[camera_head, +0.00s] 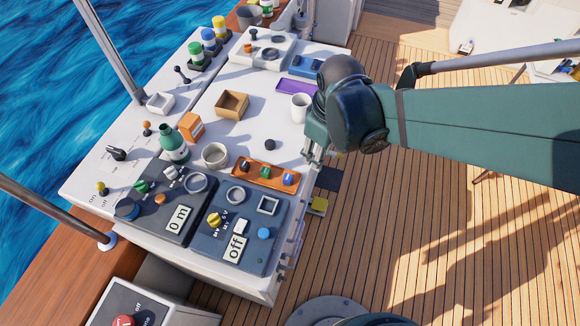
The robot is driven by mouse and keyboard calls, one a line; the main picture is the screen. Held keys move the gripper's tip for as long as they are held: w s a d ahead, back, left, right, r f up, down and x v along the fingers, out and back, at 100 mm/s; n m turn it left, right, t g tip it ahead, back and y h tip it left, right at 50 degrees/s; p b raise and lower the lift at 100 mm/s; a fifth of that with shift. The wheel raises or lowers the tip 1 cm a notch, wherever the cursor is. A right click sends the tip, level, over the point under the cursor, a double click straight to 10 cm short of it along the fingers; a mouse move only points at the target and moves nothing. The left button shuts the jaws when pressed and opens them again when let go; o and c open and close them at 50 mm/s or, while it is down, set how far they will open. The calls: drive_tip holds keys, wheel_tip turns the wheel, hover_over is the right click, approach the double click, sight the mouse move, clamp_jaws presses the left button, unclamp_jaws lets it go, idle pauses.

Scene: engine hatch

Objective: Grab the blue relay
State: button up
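A small blue piece (288,179), which looks like the blue relay, sits at the right end of an orange tray (277,184) on the white console. A green piece (265,172) and a dark piece (244,166) stand to its left in the same tray. My gripper (313,158) points down near the right edge of the console, above and to the right of the blue piece in the picture, and apart from it. The fingers are small and seen from the side, so their opening is unclear. I see nothing held in them.
Dark control panels (232,255) with knobs lie in front of the tray. A white mug (300,107), an open brown box (231,104), a grey ring-shaped cup (215,155) and a green bottle (173,143) stand on the console. The white surface behind the tray is mostly clear.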

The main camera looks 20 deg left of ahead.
sight(288, 177)
drive_tip(key=s+a+f+n, duration=0.1)
drive_tip(key=a, duration=0.1)
drive_tip(key=s+a+f+n+p, duration=0.1)
drive_tip(key=a, duration=0.2)
drive_tip(key=s+a+f+n+g+p, duration=0.1)
drive_tip(key=a, duration=0.1)
drive_tip(key=shift+s+a+f+n+h, duration=0.2)
drive_tip(key=shift+a+n+h, duration=0.1)
drive_tip(key=shift+a, duration=0.05)
drive_tip(key=shift+s+a+f, duration=0.2)
drive_tip(key=shift+s+a, duration=0.05)
drive_tip(key=shift+f, duration=0.1)
drive_tip(key=shift+f, duration=1.2)
drive_tip(key=shift+w+f+b, duration=0.1)
drive_tip(key=shift+f+b, duration=0.2)
drive_tip(key=shift+f, duration=2.3)
drive_tip(key=c, duration=1)
